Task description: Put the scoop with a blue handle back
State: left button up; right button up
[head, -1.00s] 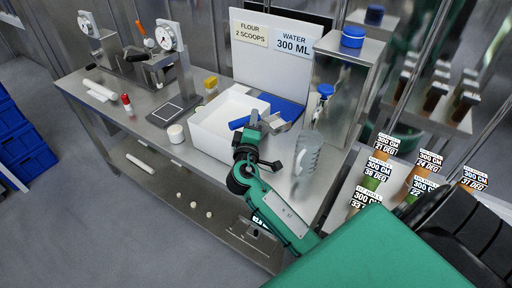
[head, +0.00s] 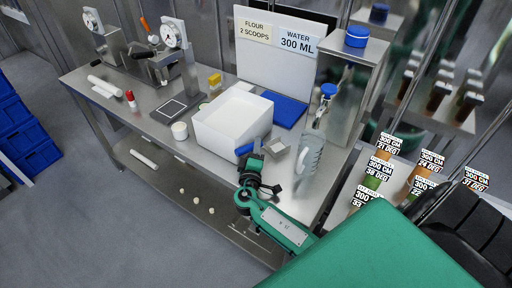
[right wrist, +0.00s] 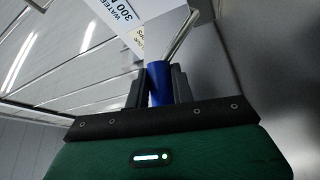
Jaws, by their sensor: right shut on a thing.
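The scoop has a blue handle (head: 243,149) and a metal head (head: 275,147). My right gripper (head: 253,158) is shut on the blue handle, near the front edge of the table, between the white bin and the clear jug. In the right wrist view the blue handle (right wrist: 159,84) sits between the two dark fingers, with a metal part (right wrist: 182,35) reaching up and right. A blue mat (head: 285,110) lies bare behind the white bin (head: 212,134), in front of the sign board. My left gripper is not in view.
A clear jug (head: 309,154) stands close to the right of the scoop head.

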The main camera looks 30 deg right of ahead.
jog(key=shift+f+b, duration=0.2)
jog(key=shift+b, duration=0.1)
jog(key=o, duration=1)
jog(key=shift+r, duration=0.1)
jog(key=shift+r+p, duration=0.2)
jog(key=shift+p, duration=0.15)
jog(key=b+v, duration=0.2)
jog(key=v, duration=0.3)
jog(key=b+v, duration=0.2)
jog(key=v, duration=0.4)
jog(key=shift+w+f+b, duration=0.1)
jog(key=shift+f+b, duration=0.1)
jog(key=shift+b, duration=0.2)
jog(key=shift+s+a+r, duration=0.1)
jog(key=shift+s+a, duration=0.3)
jog(key=shift+s, duration=0.1)
